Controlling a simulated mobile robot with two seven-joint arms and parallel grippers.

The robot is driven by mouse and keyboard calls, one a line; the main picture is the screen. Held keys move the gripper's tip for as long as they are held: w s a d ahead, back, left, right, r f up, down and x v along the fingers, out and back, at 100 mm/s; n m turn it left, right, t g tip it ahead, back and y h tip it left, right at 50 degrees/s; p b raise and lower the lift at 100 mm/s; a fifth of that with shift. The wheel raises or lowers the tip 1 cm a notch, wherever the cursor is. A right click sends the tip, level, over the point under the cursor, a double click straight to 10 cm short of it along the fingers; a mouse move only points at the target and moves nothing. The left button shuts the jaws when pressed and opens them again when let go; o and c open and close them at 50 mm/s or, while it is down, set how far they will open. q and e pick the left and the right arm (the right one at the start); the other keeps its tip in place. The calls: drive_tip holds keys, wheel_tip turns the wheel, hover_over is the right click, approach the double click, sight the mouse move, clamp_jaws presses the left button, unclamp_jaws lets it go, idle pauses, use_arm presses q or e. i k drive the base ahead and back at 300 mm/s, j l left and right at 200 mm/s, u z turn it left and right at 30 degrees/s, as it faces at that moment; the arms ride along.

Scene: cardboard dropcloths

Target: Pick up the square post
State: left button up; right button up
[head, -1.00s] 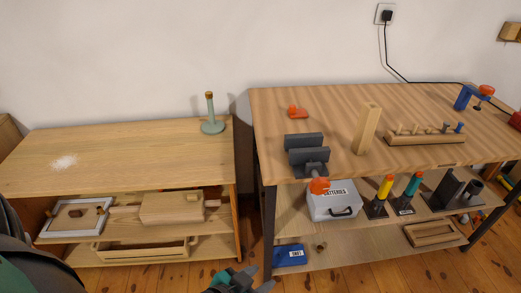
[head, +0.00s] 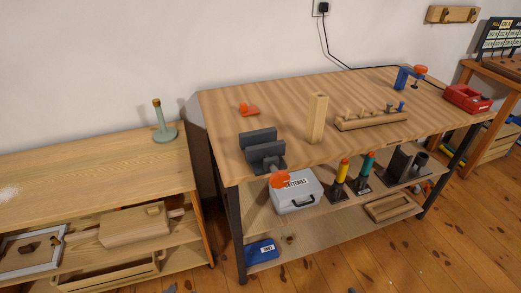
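The square post (head: 317,119) is a pale wooden block with a square section. It stands upright on the workbench top (head: 262,98), between the grey vise and the wooden peg rack. Nothing touches it. At the bottom edge of the head view, a small dark tip of what looks like my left gripper (head: 170,288) shows. Another tiny dark piece, perhaps my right gripper (head: 352,291), shows further right. Both are far below and apart from the post. The rest of each is cut off, so I cannot tell whether they are open or shut.
A grey vise (head: 262,146) with an orange knob sits at the bench's front left. A peg rack (head: 370,120) lies right of the post. An orange item (head: 249,109) is behind the vise. A low cabinet (head: 95,178) stands left. Wooden floor in front is clear.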

sight(318, 102)
drive_tip(key=l+u, duration=0.15)
drive_tip(key=u, duration=0.65)
drive_tip(key=l+u, duration=0.65)
drive_tip(key=l, duration=0.2)
drive_tip(key=k+l+u, duration=0.1)
drive_tip(key=l, duration=0.35)
drive_tip(key=k+l+u, duration=0.15)
drive_tip(key=l, duration=0.3)
